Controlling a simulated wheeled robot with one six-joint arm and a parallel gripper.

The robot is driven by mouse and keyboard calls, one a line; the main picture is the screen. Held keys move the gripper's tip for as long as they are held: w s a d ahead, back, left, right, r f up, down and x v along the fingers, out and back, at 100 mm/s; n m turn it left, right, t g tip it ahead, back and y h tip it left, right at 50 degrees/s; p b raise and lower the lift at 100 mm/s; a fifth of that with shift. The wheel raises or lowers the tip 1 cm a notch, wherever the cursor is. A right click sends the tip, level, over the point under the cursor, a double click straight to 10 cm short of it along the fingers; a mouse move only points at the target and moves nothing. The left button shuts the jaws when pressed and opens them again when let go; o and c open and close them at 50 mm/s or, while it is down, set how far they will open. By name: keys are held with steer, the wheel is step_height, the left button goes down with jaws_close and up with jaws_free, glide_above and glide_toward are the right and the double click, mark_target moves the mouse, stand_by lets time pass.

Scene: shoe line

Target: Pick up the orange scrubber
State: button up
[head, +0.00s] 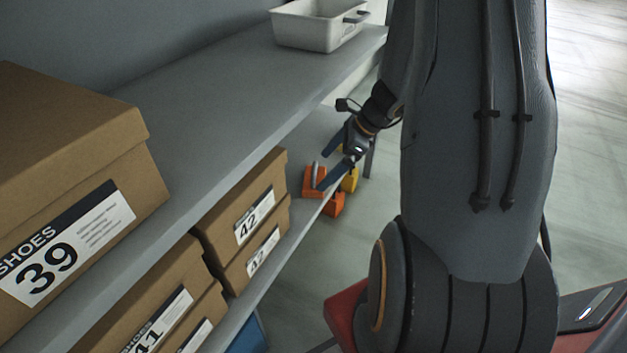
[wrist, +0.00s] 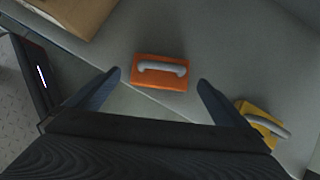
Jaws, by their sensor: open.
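The orange scrubber (wrist: 148,80) has a light grey handle and lies on the grey lower shelf in the wrist view. It is beyond my gripper (wrist: 159,79), roughly centred between the two fingertips, which are spread apart with nothing between them. In the head view, my gripper (head: 322,171) is open over the lower shelf. The orange scrubber (head: 309,187) is partly behind a finger there, and an orange patch also shows below that finger. I cannot tell whether both patches are one piece.
A yellow scrubber (wrist: 256,117) lies close to the right finger; it also shows in the head view (head: 350,181). Shoe boxes (head: 262,215) stand on the lower shelf to the left. The upper shelf (head: 215,90) holds a white bin (head: 305,28).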

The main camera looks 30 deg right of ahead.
mark_target(315, 167)
steer(key=shift+w+a+f, duration=0.25)
steer(key=shift+a+f, duration=0.15)
steer(key=shift+f, duration=0.1)
steer(key=b+x, duration=0.3)
steer(key=x, duration=0.1)
steer(key=shift+w+f, duration=0.1)
steer(key=shift+f, duration=0.1)
steer(key=c, duration=1)
steer(key=shift+r, duration=0.1)
steer(key=shift+c, duration=0.2)
steer(key=shift+r+p, duration=0.55)
steer(key=shift+r, duration=0.4)
step_height(315, 167, up, 2)
steer(key=shift+r+p, duration=0.1)
steer(key=shift+p, duration=0.65)
steer(key=s+d+p, duration=0.4)
steer(key=s+d, duration=0.6)
steer(key=d, duration=0.5)
steer(key=shift+f, duration=0.35)
